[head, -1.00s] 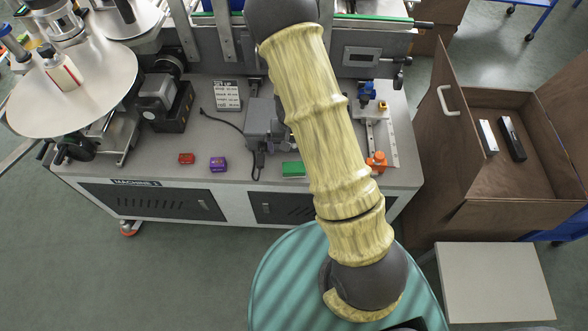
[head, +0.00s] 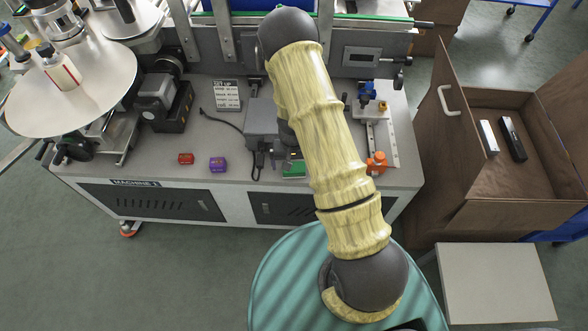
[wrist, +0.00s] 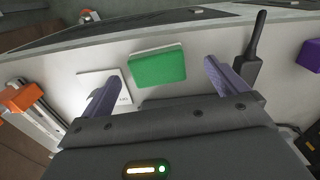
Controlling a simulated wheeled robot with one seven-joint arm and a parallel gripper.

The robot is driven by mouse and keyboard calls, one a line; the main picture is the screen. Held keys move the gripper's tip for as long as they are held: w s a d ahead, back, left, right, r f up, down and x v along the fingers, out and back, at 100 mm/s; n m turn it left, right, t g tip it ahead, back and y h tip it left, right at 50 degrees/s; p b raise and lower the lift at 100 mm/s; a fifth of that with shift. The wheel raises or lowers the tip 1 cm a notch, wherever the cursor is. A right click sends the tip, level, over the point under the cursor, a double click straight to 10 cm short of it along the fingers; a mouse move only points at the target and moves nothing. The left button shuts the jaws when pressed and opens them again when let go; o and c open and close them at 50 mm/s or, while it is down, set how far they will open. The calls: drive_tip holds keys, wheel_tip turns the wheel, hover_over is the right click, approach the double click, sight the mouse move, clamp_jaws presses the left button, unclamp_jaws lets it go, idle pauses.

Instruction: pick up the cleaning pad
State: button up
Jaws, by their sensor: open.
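The cleaning pad looks to be the green block with a pale edge. It lies on the machine's grey worktop near the front edge in the head view (head: 294,171), partly covered by my gripper and arm. In the wrist view the green pad (wrist: 158,67) shows whole, ahead of and between my two purple fingers. My gripper (wrist: 162,72) is open with nothing between its fingers. It is above the worktop, and the gap to the pad is hard to judge.
In the wrist view a white card (wrist: 92,88) lies left of the pad and a black handled tool (wrist: 248,55) right of it. Red (head: 186,158) and purple (head: 218,164) blocks sit left on the worktop. An orange-knobbed fixture (head: 377,161) stands right.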

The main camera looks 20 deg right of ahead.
sight(294, 170)
drive_tip(key=f, duration=0.4)
drive_tip(key=shift+s+d+f, duration=0.1)
drive_tip(key=shift+d+f, duration=0.1)
drive_tip(key=shift+d, duration=0.05)
drive_tip(key=c, duration=1.1)
